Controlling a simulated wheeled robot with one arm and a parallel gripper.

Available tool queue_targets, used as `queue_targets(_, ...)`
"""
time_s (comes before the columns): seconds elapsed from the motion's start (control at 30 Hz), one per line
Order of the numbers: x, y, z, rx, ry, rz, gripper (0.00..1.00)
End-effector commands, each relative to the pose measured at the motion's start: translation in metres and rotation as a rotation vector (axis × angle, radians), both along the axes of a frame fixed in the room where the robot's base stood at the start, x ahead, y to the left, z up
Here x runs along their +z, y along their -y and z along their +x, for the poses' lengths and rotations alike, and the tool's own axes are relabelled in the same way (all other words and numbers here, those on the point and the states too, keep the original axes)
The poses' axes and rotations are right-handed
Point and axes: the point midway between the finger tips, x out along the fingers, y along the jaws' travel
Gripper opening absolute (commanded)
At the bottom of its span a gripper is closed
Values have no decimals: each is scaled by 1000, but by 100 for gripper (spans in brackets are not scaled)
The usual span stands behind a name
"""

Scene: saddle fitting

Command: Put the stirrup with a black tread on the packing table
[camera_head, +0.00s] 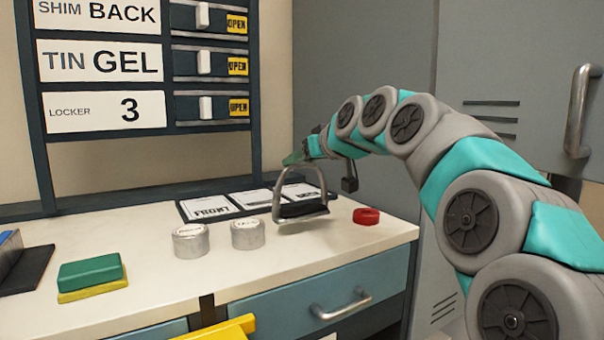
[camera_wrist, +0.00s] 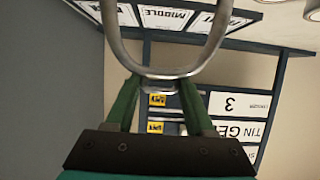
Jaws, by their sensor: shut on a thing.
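The stirrup (camera_head: 303,211) has a metal arch and a black tread at its lower end. It hangs from my gripper (camera_head: 297,158), tread down, over the white-topped table (camera_head: 140,240), in front of the label board. I cannot tell whether the tread touches the table top. In the wrist view my gripper (camera_wrist: 160,90) is shut on the top of the stirrup's metal arch (camera_wrist: 160,70); the tread is out of that view.
Two silver tins (camera_head: 191,240) stand left of the stirrup. A red ring-shaped object (camera_head: 366,216) lies right of it. The black label board (camera_head: 255,199) lies behind. Green and yellow blocks (camera_head: 90,273) sit at the left. A grey locker (camera_head: 520,90) stands at right.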

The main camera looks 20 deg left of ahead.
Motion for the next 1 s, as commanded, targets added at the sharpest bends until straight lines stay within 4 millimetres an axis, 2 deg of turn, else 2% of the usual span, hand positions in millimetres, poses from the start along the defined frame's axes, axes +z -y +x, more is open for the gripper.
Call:
queue_targets(0.3,-28,1,-1,1,0,1,0)
queue_targets(0.7,-35,1,0,0,1,1,0)
queue_targets(0.73,-34,1,0,0,0,0,57)
queue_targets(0.97,-33,1,0,0,0,0,83)
queue_targets(1.0,-33,1,0,0,0,0,84)
